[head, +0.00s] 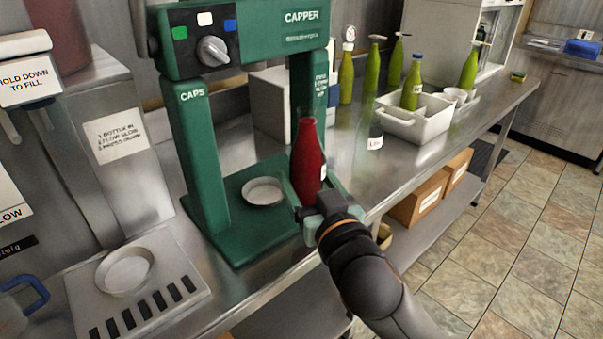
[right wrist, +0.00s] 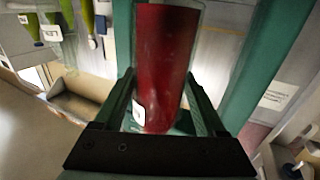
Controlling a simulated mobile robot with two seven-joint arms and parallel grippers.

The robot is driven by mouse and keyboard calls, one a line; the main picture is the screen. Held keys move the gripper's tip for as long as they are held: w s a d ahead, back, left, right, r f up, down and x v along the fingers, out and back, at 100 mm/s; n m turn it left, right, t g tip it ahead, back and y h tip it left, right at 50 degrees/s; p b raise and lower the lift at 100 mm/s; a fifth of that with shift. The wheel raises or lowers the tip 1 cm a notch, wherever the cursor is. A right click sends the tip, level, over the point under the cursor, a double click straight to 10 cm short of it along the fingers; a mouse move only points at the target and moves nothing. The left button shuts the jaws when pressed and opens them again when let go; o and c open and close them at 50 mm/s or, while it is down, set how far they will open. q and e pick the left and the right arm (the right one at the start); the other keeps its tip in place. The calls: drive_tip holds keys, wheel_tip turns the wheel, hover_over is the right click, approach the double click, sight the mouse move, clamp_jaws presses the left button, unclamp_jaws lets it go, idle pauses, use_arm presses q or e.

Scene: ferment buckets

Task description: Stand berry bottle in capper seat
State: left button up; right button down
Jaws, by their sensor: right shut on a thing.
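The berry bottle (head: 309,160), dark red and uncapped as far as I can see, is upright in my right gripper (head: 318,200). In the right wrist view the red bottle (right wrist: 163,70) stands between the two fingers of the gripper (right wrist: 163,115), which is shut on it. The green capper (head: 195,140) stands on the counter. Its seat (head: 263,191), a round pale dish on the green base, is empty and lies just left of the bottle. The bottle is by the capper's right post (head: 309,75). My left gripper is not in view.
A filler station with a round dish (head: 124,271) is at the left. Several green bottles (head: 373,66) and a white tub (head: 407,122) stand on the counter at the back right. Cardboard boxes (head: 420,198) sit on the lower shelf.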

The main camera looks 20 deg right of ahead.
drive_tip(key=w+a+b, duration=0.1)
drive_tip(key=w+a, duration=0.3)
drive_tip(key=w, duration=0.8)
drive_tip(key=shift+a+f, duration=0.2)
drive_tip(key=shift+f, duration=0.05)
drive_tip(key=shift+f+b, duration=0.35)
drive_tip(key=shift+f, duration=1)
idle(2.3)
drive_tip(key=shift+c, duration=1.8)
unclamp_jaws()
drive_tip(key=o, duration=0.4)
drive_tip(key=shift+f, duration=0.15)
drive_tip(key=shift+c, duration=0.2)
drive_tip(key=shift+f, duration=0.15)
drive_tip(key=s, duration=0.5)
drive_tip(key=s+r, duration=0.1)
drive_tip(key=s, duration=0.1)
drive_tip(key=shift+s+a, duration=0.15)
drive_tip(key=shift+s, duration=0.1)
drive_tip(key=shift+s, duration=0.1)
